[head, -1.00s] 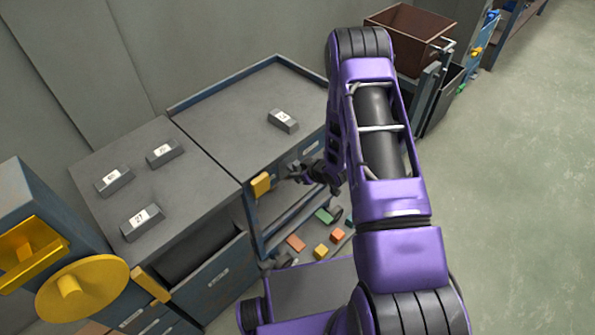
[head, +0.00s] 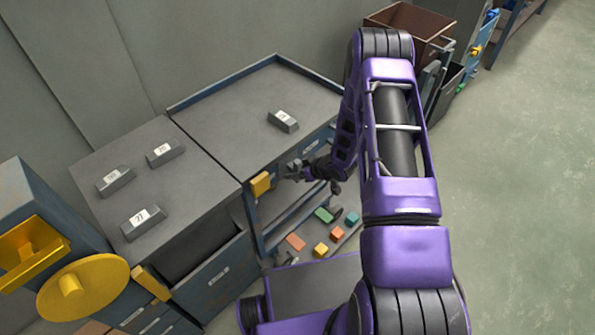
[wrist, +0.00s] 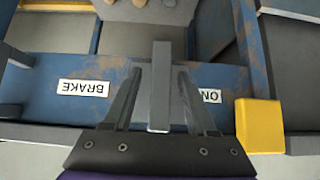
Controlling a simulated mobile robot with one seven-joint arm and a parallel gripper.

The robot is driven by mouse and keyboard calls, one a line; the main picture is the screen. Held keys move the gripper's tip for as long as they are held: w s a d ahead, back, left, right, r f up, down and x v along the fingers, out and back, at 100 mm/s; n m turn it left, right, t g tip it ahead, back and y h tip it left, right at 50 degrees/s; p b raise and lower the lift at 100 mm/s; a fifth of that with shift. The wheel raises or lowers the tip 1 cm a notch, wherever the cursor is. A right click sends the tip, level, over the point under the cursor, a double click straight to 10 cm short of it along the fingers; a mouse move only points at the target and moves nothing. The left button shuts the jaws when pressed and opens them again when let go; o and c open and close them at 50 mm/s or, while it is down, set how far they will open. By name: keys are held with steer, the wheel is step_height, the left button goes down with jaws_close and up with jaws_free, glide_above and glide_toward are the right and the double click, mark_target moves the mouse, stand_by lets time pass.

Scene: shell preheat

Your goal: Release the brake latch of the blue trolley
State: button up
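The blue trolley (head: 215,130) has a grey top and blue frame and stands at the middle left of the head view. Its blue front panel (wrist: 55,110) fills the wrist view, with an upside-down BRAKE label (wrist: 83,88) and an ON label (wrist: 211,96) partly covered by a finger. A grey bar, apparently the brake latch (wrist: 159,85), stands between the fingers of my gripper (wrist: 164,70). The fingers are open on either side of it, with visible gaps. In the head view my gripper (head: 288,170) is at the trolley's front, right of a yellow block (head: 261,185).
A labelled grey weight (head: 283,121) lies on the trolley top. Coloured blocks (head: 324,215) lie on its lower shelf. To the left stand a grey cabinet (head: 185,200) with several weights and a yellow wheel (head: 83,287). Open floor (head: 510,200) lies to the right.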

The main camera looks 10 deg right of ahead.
steer(key=p+v, duration=0.2)
steer(key=v, duration=1.5)
steer(key=shift+s+r, duration=0.15)
